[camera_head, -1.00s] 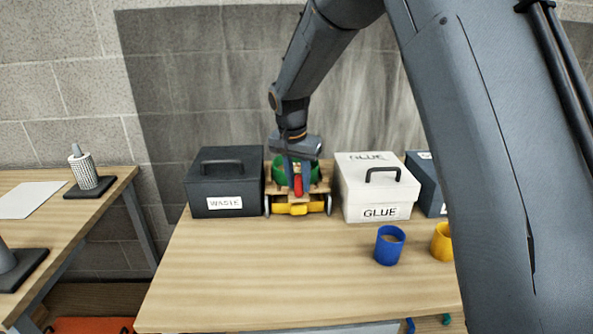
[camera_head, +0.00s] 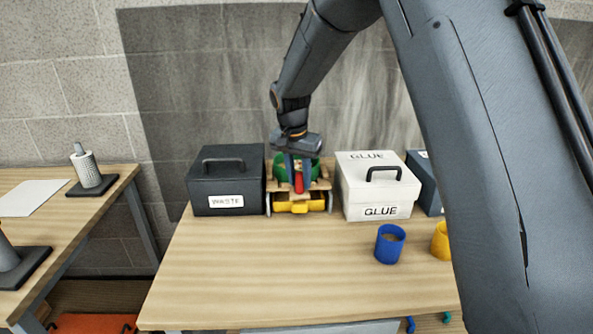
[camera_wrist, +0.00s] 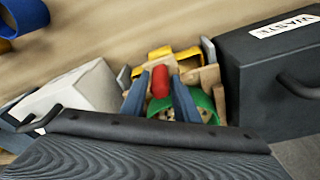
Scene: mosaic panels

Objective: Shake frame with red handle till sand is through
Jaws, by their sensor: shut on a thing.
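The wooden frame (camera_head: 319,186) stands between the waste box and the glue box at the back of the table. Its red handle (camera_head: 299,182) shows between the fingers of my gripper (camera_head: 298,180); the handle also shows in the wrist view (camera_wrist: 160,82). My gripper is shut on the red handle. A green bowl-like part (camera_head: 283,163) sits in the frame, partly hidden by my gripper; in the wrist view it holds pale lumps (camera_wrist: 187,113). A yellow tray (camera_head: 286,206) is under the frame. I cannot tell whether any sand is left in the frame.
The dark waste box (camera_head: 210,180) is close on the left and the white glue box (camera_head: 360,185) close on the right. The table's front left is clear.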

